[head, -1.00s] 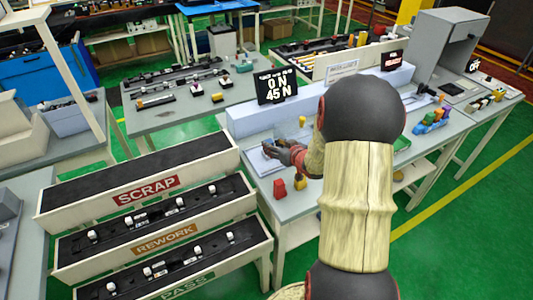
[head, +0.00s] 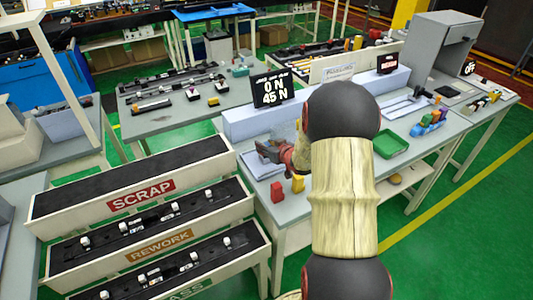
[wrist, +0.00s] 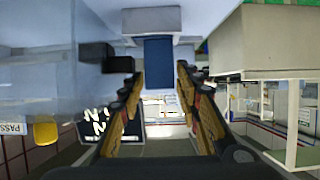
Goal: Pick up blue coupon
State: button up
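The blue coupon (wrist: 158,62) shows in the wrist view as a dark blue upright strip, its upper end against a light grey block (wrist: 150,20). My gripper (wrist: 159,75) is open, with one finger on each side of the strip. Narrow gaps seem to show between fingers and coupon; contact cannot be made out. In the head view my gripper (head: 265,150) is low over the pale fixture on the workbench, below the force display. I cannot make out the coupon there; the gripper and arm cover that spot.
The force display (head: 271,90) reads 0 N and 45 N. A red block (head: 278,192) and a yellow block (head: 298,184) stand at the bench's front edge. A green tray (head: 391,144) lies right of my arm. SCRAP (head: 142,195) and REWORK bins stand at left.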

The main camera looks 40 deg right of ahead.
grip_shut()
dwell(0.4)
